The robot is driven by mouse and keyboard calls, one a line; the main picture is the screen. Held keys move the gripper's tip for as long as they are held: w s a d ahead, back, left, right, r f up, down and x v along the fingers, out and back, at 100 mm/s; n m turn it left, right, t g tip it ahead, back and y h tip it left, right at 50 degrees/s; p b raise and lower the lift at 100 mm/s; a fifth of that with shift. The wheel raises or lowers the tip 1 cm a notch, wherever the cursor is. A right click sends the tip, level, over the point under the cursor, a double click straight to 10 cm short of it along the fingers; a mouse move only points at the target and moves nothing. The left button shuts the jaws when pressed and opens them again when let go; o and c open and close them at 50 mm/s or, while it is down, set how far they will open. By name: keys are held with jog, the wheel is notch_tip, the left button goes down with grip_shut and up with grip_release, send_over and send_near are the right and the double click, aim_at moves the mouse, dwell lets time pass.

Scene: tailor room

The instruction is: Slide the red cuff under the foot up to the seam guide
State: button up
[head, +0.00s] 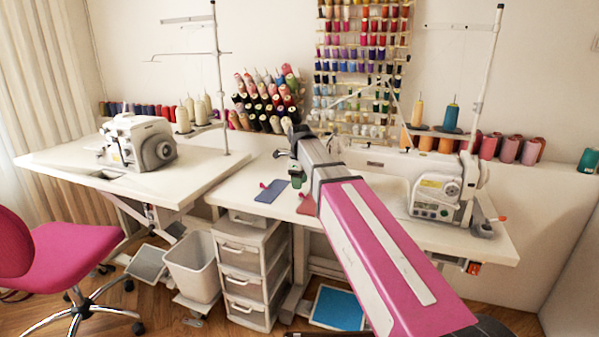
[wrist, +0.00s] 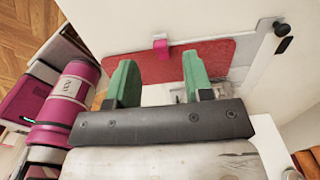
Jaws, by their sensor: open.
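The red cuff (head: 307,204) lies flat on the right-hand sewing table, left of my arm. In the wrist view the red cuff (wrist: 215,58) stretches across behind my fingers, with a small pink tab (wrist: 160,46) at its far edge. My gripper (wrist: 160,62) is open; its two green fingers stand apart over the near side of the cuff, with nothing clearly held. In the head view my gripper (head: 297,175) is small and partly hidden by my arm. The white sewing machine (head: 436,195) stands to the right. Its foot and the seam guide cannot be made out.
A blue-grey piece (head: 272,190) with a red tab lies left of the cuff. In the wrist view a metal plate (wrist: 248,55) and a black knob (wrist: 283,45) are at right. Another machine (head: 138,143) stands on the left table (head: 75,165). White drawers (head: 246,285) stand below.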

aim_at(311, 197)
jog(key=shift+f, duration=2.25)
jog(key=shift+c, duration=0.3)
grip_shut()
